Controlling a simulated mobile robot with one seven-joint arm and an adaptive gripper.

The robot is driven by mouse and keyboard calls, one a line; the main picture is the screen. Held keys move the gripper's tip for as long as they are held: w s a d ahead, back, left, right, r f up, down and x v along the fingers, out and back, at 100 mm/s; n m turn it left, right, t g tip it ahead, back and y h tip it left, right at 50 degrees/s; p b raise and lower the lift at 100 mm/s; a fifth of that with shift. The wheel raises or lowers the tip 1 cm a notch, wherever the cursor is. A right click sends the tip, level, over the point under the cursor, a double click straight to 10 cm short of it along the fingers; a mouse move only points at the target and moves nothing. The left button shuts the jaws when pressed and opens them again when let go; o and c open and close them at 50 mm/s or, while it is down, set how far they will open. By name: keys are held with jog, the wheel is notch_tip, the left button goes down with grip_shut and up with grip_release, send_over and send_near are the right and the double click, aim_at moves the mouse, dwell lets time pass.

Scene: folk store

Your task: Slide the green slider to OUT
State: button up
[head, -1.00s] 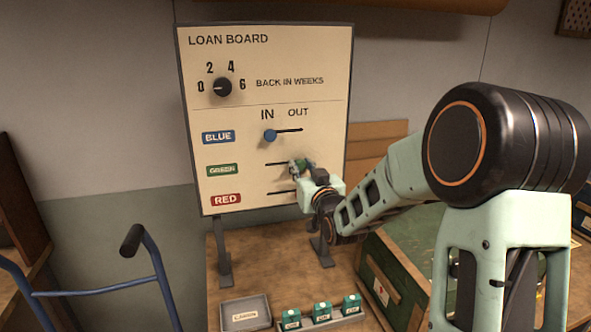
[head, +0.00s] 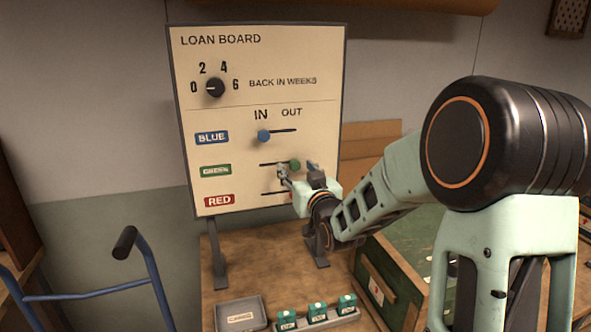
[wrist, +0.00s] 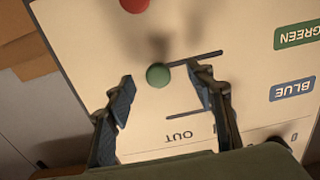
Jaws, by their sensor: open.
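The loan board (head: 225,120) stands upright with blue, green and red slider rows. The green slider knob (head: 295,165) is at the right end of its slot, on the OUT side. In the wrist view, which is upside down, the green knob (wrist: 158,75) has its slot running off to the right. My gripper (head: 298,169) is open at the board, one finger on each side of the green knob. In the wrist view, gaps show between the knob and both fingers of my gripper (wrist: 163,80).
The blue knob (head: 264,136) is at the IN end. The red knob (wrist: 133,5) is close to the green one. A dial (head: 215,87) is higher up. Below are a grey tray (head: 240,314), small green boxes (head: 317,312) and a green crate (head: 390,285).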

jog(key=s+d+b, duration=0.1)
jog(key=s, duration=0.6)
jog(key=shift+d, duration=0.25)
dwell(0.3)
